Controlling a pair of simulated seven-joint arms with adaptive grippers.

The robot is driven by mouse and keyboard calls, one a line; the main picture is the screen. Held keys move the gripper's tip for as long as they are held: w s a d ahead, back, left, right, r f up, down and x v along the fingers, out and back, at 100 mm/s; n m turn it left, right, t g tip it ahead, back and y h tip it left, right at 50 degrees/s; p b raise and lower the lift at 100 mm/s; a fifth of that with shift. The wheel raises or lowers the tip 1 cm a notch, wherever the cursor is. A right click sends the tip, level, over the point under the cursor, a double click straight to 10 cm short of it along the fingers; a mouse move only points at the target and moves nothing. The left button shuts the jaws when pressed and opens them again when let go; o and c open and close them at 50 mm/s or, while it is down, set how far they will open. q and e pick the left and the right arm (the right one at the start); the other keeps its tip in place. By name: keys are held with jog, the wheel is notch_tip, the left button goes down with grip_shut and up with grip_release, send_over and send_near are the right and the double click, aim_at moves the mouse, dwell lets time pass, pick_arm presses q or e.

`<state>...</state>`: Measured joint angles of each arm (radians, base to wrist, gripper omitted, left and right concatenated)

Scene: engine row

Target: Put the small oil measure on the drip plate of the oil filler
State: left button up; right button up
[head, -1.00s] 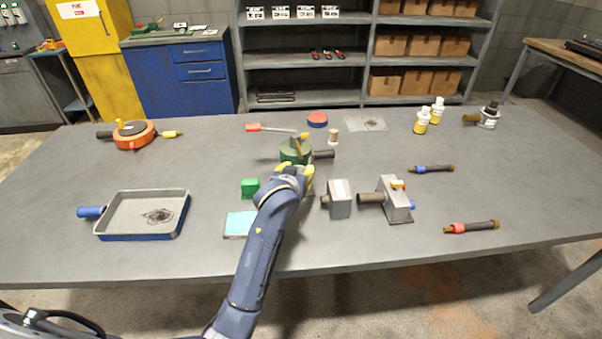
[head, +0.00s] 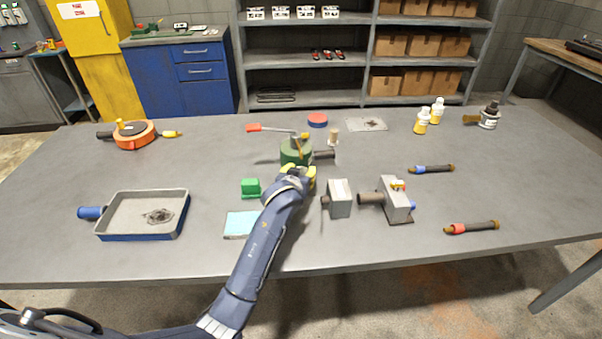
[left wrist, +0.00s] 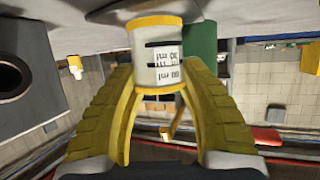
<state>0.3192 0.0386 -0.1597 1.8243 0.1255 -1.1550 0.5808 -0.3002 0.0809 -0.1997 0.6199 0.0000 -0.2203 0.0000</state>
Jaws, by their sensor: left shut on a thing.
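The small oil measure (left wrist: 158,58) is a pale cup with a yellow band and "30 ml" and "60 ml" marks. It sits between the yellow fingers of my left gripper (left wrist: 158,95), which is shut on it. In the head view my left gripper (head: 300,174) is at the table's middle, just in front of the green oil filler (head: 294,152), and hides the measure. I cannot make out the drip plate. My right gripper is not in view.
A grey box (head: 340,199) and a grey pump-like unit (head: 396,200) stand right of the gripper. A green block (head: 250,186) and light blue pad (head: 241,225) lie left. An oil pan (head: 143,211) lies far left.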

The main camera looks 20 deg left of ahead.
pick_arm(q)
jog(key=o, duration=1.2)
jog(key=shift+f, duration=0.1)
jog(key=v, duration=1.2)
jog(key=shift+r, duration=0.2)
